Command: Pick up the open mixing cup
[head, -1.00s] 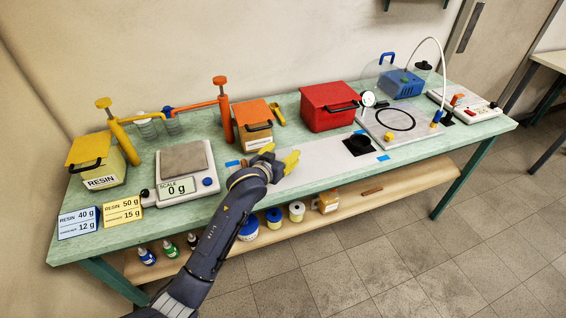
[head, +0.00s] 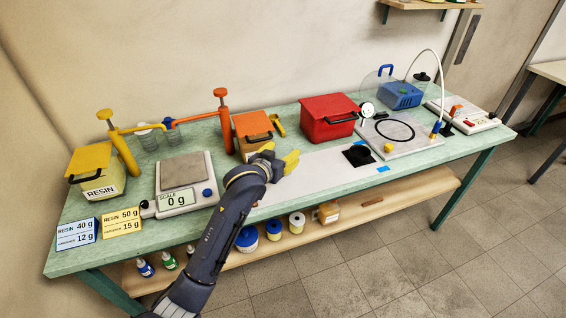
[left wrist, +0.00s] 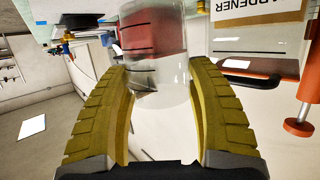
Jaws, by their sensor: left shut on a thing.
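In the left wrist view a clear, see-through mixing cup (left wrist: 158,62) stands between the two yellow fingers of my left gripper (left wrist: 163,108). The fingers are shut on its sides, and the red box shows through its wall. In the head view my left gripper (head: 283,163) is over the pale mat (head: 318,172) at the middle of the bench, in front of the orange hardener box. There the cup is hidden or too faint to make out. My right gripper is not in view.
The scale (head: 183,170) reads 0 g, left of my arm. Orange (head: 253,133) and red (head: 328,122) boxes stand behind the gripper. A black item (head: 357,155) lies right of the mat's middle.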

